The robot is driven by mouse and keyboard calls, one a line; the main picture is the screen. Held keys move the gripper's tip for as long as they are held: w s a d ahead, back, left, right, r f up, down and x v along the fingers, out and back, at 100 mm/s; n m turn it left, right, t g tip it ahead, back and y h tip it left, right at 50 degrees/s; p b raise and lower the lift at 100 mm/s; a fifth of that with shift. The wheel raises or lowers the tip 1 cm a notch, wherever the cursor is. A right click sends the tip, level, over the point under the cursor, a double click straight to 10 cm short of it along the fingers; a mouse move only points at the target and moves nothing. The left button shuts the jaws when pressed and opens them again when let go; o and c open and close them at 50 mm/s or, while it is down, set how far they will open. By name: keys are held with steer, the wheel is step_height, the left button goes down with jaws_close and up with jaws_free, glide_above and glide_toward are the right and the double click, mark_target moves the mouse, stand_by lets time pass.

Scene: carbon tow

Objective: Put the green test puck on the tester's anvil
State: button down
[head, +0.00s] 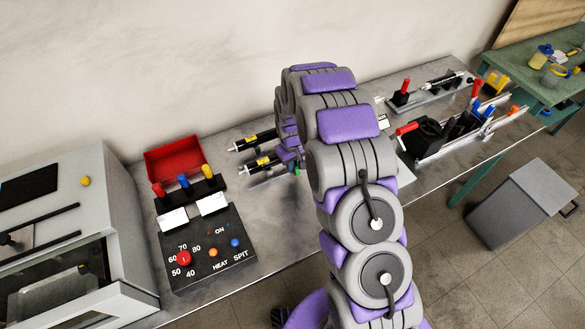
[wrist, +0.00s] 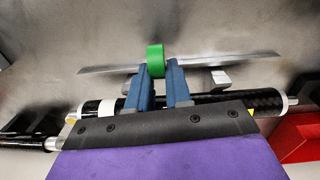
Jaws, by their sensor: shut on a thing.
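The green test puck (wrist: 155,60) is held between the blue fingertips of my gripper (wrist: 161,72) in the wrist view. It stands a little beyond the tips. In the head view only a small green bit (head: 297,170) of it shows beside my purple and grey arm, which hides most of my gripper. I cannot tell for certain which part is the tester's anvil. A long thin metal strip or plate (wrist: 105,70) lies behind the puck in the wrist view.
Black tubes with yellow labels (head: 255,141) lie near my gripper on the grey bench. A red bin (head: 172,160), a control box with knobs (head: 205,255) and a grey cabinet (head: 125,220) stand left. Black and red-handled fixtures (head: 430,135) stand right. A grey bin (head: 510,205) is on the floor.

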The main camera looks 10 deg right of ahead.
steer(key=shift+w+f, duration=0.15)
steer(key=shift+w, duration=0.45)
steer(key=shift+w+f, duration=0.15)
steer(key=shift+f, duration=0.05)
step_height(320, 180, down, 3)
steer(key=shift+f+b, duration=0.1)
steer(key=shift+b, duration=0.55)
steer(key=c, duration=1.3)
jaws_free()
